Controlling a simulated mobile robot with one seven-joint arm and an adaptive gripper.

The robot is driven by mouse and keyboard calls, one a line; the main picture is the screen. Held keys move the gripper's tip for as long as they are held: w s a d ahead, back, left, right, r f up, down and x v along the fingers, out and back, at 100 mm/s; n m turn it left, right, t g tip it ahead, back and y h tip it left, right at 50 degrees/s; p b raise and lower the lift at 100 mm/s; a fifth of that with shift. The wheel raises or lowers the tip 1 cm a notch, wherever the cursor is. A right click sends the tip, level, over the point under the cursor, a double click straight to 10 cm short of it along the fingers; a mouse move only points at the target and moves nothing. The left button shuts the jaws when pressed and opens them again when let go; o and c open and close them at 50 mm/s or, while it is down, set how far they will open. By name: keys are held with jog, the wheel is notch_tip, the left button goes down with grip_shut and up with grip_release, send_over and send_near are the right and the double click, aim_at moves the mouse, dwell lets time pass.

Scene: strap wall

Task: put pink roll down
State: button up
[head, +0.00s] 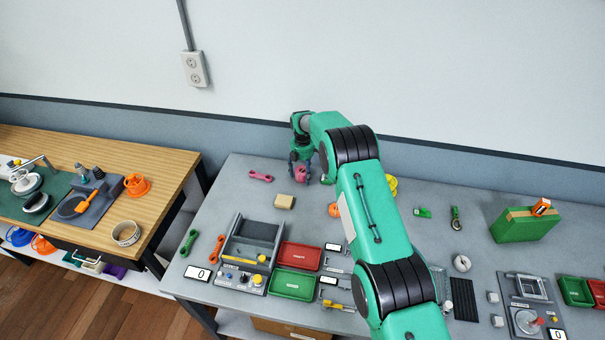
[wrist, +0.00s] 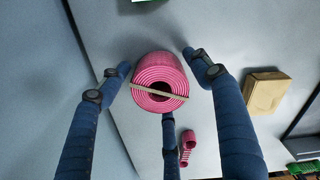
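The pink roll (wrist: 160,76) is a wound strap coil with a dark centre hole and a pale tan band across its face. In the wrist view it sits between the three blue fingers of my gripper (wrist: 157,64). Two fingertips lie close to its left and right sides; the third shows below it, its tip hidden by the roll. I cannot tell whether the fingers press on it. In the head view my gripper (head: 300,168) is low over the back left of the grey table (head: 235,190), with the pink roll (head: 300,174) between its fingers. Contact between roll and table is unclear.
A pink spanner-like piece (head: 260,176) lies left of the roll, and a tan block (head: 284,201) lies in front. A grey station (head: 250,245), a red tray (head: 300,256) and a green tray (head: 292,284) stand nearer the front. The wall is close behind.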

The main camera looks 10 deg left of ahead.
aim_at(302, 170)
jog(key=shift+r, duration=0.15)
notch_tip(302, 170, up, 12)
dwell(1.0)
dwell(0.6)
